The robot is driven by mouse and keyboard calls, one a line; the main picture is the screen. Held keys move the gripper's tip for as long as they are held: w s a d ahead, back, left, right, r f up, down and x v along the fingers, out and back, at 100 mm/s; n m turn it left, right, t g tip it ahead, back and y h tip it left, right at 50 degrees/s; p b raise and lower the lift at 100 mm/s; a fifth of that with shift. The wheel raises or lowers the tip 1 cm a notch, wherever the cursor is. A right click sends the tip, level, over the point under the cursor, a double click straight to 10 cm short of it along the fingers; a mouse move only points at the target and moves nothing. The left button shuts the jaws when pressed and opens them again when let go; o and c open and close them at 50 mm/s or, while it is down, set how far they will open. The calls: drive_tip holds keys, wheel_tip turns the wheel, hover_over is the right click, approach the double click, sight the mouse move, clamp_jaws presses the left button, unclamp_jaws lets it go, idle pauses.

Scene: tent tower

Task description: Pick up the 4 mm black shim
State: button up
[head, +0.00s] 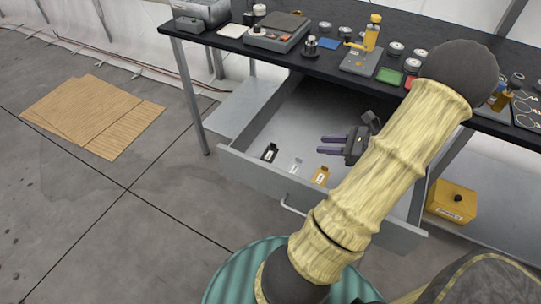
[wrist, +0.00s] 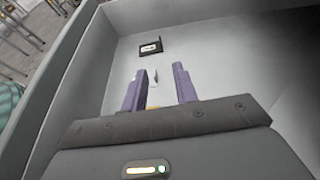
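The black shim (head: 269,153), with a pale label, lies in the open drawer (head: 252,175) near its front left. In the wrist view it shows as a black rectangle (wrist: 150,47) beyond the fingertips. My gripper (head: 320,145) is over the drawer, to the right of the black shim and apart from it. In the wrist view its two purple fingers (wrist: 159,70) are spread with nothing held between them. A clear or pale shim (head: 296,165) and an orange shim (head: 320,176) lie in a row to the right of the black one. The orange one is mostly hidden in the wrist view.
The drawer's front and side walls surround the shims. The black workbench (head: 330,70) above carries several tools, containers and a yellow bottle (head: 372,33). A yellow box (head: 452,202) sits at the right. The drawer floor left of my gripper is mostly clear.

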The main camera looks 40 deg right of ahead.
drive_tip(key=b, duration=0.2)
approach(270, 152)
drive_tip(key=w, duration=0.4)
drive_tip(key=shift+w+r, duration=0.2)
drive_tip(key=shift+r, duration=0.05)
drive_tip(key=shift+s+d, duration=0.1)
drive_tip(key=shift+d, duration=0.1)
drive_tip(key=shift+b+x, duration=0.45)
drive_tip(key=shift+x, duration=2.2)
drive_tip(key=shift+s+a, duration=0.1)
clamp_jaws()
